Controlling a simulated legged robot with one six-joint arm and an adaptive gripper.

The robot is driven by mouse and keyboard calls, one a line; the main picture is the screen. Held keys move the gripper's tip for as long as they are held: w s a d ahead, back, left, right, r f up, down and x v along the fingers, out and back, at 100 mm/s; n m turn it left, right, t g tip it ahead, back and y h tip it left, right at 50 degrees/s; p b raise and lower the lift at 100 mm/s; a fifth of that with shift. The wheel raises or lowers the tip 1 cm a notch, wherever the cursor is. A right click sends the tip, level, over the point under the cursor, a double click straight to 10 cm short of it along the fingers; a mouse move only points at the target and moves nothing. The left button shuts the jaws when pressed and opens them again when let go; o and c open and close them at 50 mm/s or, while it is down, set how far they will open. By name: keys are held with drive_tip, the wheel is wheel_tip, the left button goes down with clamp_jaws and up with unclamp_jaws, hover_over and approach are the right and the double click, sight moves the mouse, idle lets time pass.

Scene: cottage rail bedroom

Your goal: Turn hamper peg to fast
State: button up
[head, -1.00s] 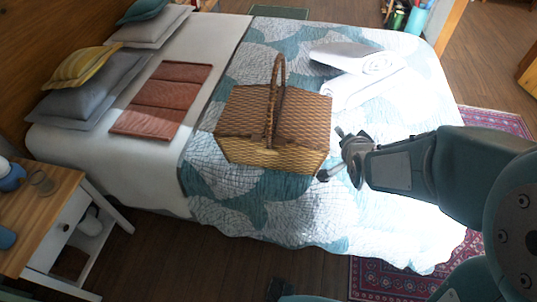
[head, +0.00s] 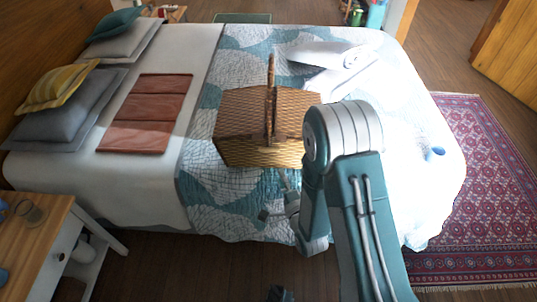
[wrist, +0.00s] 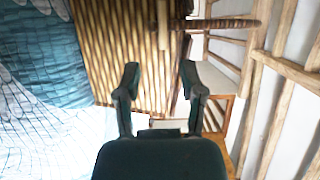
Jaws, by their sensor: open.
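The wicker hamper (head: 240,112) stands on the bed with its lid down and its hoop handle (head: 270,75) upright. In the head view my gripper (head: 273,199) is in front of the hamper's near side, low over the quilt. In the wrist view the wicker wall (wrist: 120,35) lies beyond my gripper (wrist: 160,80), whose two fingers are apart with nothing between them. A pale upright wooden piece (wrist: 162,28) shows against the wicker; I cannot tell whether it is the peg. My arm hides the hamper's right front in the head view.
Folded white towels (head: 325,60) lie behind the hamper. A folded rust-coloured blanket (head: 148,112) and several pillows are on the left. A nightstand (head: 45,225) with a glass stands at the front left. A patterned rug (head: 470,150) covers the floor at right.

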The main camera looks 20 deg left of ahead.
sight(269, 149)
drive_tip(key=x, duration=1)
drive_tip(key=shift+w, duration=0.25)
drive_tip(key=shift+d, duration=0.1)
drive_tip(key=shift+c, duration=0.6)
clamp_jaws()
